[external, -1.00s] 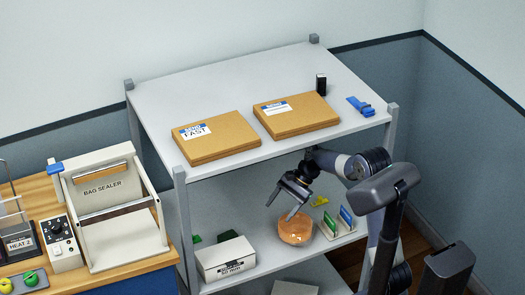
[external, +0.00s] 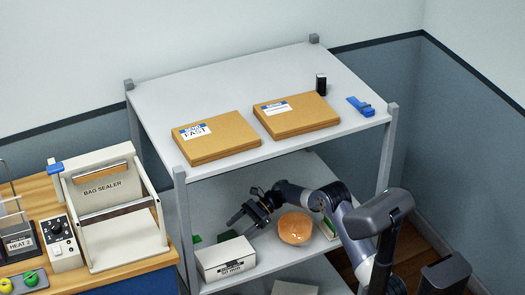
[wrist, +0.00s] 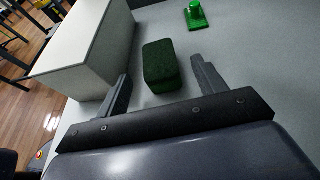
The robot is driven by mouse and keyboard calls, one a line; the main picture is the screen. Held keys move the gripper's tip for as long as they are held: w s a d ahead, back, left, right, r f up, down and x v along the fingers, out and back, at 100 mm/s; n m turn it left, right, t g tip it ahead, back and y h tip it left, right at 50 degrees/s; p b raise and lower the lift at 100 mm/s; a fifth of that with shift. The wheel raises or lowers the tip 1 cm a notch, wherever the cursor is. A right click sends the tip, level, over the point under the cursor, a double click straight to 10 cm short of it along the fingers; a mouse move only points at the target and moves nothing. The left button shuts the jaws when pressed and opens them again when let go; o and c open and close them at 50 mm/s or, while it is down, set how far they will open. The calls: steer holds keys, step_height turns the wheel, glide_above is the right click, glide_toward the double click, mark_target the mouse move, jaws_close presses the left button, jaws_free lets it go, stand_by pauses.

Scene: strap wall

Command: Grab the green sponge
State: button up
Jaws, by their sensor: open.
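The green sponge (wrist: 160,68) is a dark green block on the shelf, upright in the wrist view, beside a white box (wrist: 85,45). My gripper (wrist: 160,70) is open, one finger on each side of the sponge in the picture, with a visible gap to each. I cannot tell how far the fingertips are above or short of it. In the external view my gripper (external: 231,222) points left and down behind the white box (external: 226,259). A green patch (external: 227,236) just behind the box looks like the sponge, mostly hidden.
A bright green knobbed object (wrist: 196,15) lies beyond the sponge to the right. An orange bowl (external: 295,229) stands right of my gripper, close to my arm. The upper shelf (external: 225,90) overhangs this level. Bare shelf lies right of the sponge in the wrist view.

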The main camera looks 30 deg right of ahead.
mark_target(229, 235)
steer(key=b+x, duration=0.1)
steer(key=x, duration=0.6)
steer(key=shift+a+r, duration=0.15)
steer(key=c, duration=1)
steer(key=shift+c, duration=0.2)
